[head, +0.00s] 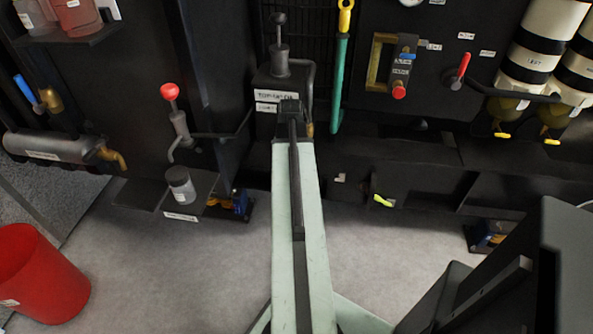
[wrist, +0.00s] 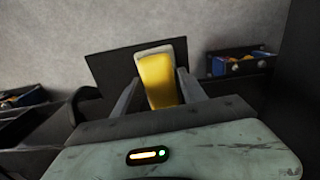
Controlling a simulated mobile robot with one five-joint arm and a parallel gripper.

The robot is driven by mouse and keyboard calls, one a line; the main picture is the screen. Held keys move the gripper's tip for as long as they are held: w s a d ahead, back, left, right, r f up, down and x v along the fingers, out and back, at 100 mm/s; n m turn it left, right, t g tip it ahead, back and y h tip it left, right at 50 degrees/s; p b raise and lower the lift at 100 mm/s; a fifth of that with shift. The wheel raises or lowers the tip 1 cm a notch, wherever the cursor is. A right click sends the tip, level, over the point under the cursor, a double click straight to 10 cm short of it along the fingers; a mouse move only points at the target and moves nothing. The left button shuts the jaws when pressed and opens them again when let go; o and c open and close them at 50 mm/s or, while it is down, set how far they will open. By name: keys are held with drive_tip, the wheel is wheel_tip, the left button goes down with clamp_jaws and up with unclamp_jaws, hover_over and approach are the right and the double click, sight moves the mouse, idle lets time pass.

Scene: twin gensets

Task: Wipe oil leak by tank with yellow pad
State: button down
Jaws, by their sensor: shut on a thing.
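In the wrist view the yellow pad (wrist: 160,82), with a pale far end, sits between the two grey fingers of my gripper (wrist: 158,76). My gripper is shut on it. A flat dark plate (wrist: 108,72) shows behind the pad; I cannot tell whether the pad touches it. In the head view my pale green arm reaches forward to a dark labelled unit (head: 277,88), and the arm hides my gripper and the pad. A grey horizontal tank (head: 50,147) with a brass tap is at the left. I cannot make out an oil leak in either view.
A red bin (head: 38,276) stands on the floor at lower left. A small grey jar (head: 181,187) stands on a low ledge left of my arm. A red-knobbed lever (head: 170,92) and a green hanging tool (head: 340,85) flank the arm. Grey floor is open below the machinery.

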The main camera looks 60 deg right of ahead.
drive_tip(key=shift+w+a, duration=0.25)
drive_tip(key=shift+w, duration=0.35)
drive_tip(key=shift+w+a, duration=0.2)
drive_tip(key=shift+w, duration=0.35)
wheel_tip(320, 180, up, 6)
drive_tip(key=p, duration=0.6)
wheel_tip(320, 180, up, 3)
drive_tip(key=p, duration=0.3)
drive_tip(key=shift+s, duration=0.1)
